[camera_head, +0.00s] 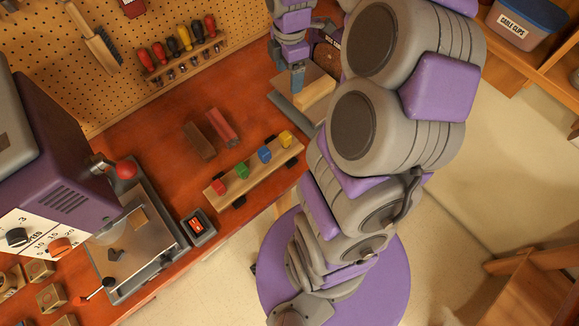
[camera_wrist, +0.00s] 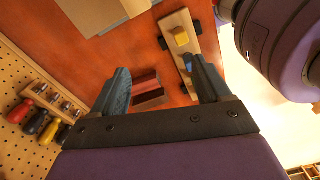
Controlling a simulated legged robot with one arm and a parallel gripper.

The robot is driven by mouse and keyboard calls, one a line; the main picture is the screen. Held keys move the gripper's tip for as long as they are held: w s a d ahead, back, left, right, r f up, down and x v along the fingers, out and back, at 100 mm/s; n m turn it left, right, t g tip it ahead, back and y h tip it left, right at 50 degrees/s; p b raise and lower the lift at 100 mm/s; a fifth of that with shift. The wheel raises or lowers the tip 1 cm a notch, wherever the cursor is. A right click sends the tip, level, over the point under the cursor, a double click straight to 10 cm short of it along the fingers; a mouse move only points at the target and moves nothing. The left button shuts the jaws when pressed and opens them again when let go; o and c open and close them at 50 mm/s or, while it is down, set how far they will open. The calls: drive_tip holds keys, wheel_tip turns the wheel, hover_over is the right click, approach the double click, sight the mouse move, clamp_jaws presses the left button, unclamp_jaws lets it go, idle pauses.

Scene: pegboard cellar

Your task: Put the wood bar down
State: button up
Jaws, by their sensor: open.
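Two short bars lie side by side on the orange-red bench: a brown wood bar (camera_head: 199,141) and a reddish bar (camera_head: 223,128). I cannot tell for certain which one the task means. In the wrist view the brown bar (camera_wrist: 150,99) and the reddish bar (camera_wrist: 146,80) show beyond the fingers, at a distance. My gripper (camera_head: 297,78) is open, with nothing between its fingers in the wrist view (camera_wrist: 161,78). In the head view it hangs at the right, by a pale wood block (camera_head: 312,90).
A wooden strip (camera_head: 213,197) with several coloured blocks lies along the bench's front edge. A purple machine (camera_head: 70,150) with a red knob stands at left. Screwdrivers (camera_head: 185,40) hang on the pegboard (camera_head: 125,60). Bare bench (camera_head: 150,115) lies around the bars.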

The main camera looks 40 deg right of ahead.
drive_tip(key=s+a+r+m, duration=0.3)
drive_tip(key=s+a, duration=0.2)
drive_tip(key=a, duration=0.3)
drive_tip(key=s+a+m, duration=0.5)
drive_tip(key=s+m, duration=0.1)
drive_tip(key=s, duration=0.4)
drive_tip(key=s+a+m+g, duration=0.1)
drive_tip(key=s+a+m, duration=0.4)
drive_tip(key=s+m, duration=0.2)
drive_tip(key=s, duration=0.2)
drive_tip(key=shift+s+r+g, duration=0.25)
drive_tip(key=shift+s+g, duration=0.05)
drive_tip(key=shift+s, duration=0.1)
drive_tip(key=shift+a, duration=0.15)
